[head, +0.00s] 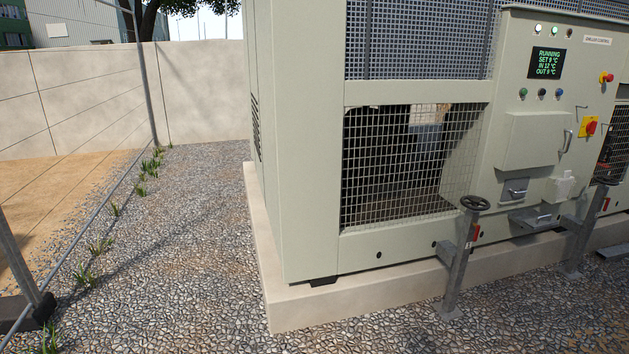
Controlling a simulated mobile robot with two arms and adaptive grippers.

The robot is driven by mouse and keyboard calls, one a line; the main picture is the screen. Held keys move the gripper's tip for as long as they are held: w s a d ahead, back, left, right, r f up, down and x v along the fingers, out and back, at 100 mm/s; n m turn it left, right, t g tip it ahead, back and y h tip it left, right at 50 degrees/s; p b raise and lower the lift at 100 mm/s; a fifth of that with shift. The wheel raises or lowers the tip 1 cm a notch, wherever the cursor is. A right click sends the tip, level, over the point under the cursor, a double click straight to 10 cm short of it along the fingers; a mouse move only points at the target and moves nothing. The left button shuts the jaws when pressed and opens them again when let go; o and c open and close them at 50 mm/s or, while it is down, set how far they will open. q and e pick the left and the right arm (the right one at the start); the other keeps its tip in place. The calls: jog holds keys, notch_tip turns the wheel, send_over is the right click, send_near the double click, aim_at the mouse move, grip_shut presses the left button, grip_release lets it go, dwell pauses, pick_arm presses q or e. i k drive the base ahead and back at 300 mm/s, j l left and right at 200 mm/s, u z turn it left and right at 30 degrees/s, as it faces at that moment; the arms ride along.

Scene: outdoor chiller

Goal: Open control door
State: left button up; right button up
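The chiller (300,150) is a large pale green-grey cabinet on a concrete plinth, seen from its corner. Its control panel (522,110) is at the right, with a lit display (548,62) reading RUNNING, SET 9, IN 12, OUT 9. Below the display are several round buttons. A flat raised cover (530,141) sits under them, with a bar handle (567,141) to its right. I cannot tell which part is the control door; no panel stands visibly open. Neither of my grippers is in view.
Two posts, one with a handwheel (475,203) and another (584,228), stand in front of the chiller. A wire fence (80,255) runs along the left. Gravel (180,230) between fence and plinth (300,312) is open.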

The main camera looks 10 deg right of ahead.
aim_at(536, 140)
jog(key=i+l+z, duration=0.15)
jog(key=i+z, duration=0.35)
jog(key=i, duration=0.15)
jog(key=i+j+z, duration=0.1)
jog(key=i+z, duration=0.35)
jog(key=i, duration=0.15)
jog(key=i+j+z, duration=0.3)
jog(key=i+z, duration=0.2)
jog(key=i, duration=0.15)
jog(key=i+l+z, duration=0.3)
jog(key=i, duration=0.7)
jog(key=i+z, duration=0.35)
jog(key=i, duration=0.65)
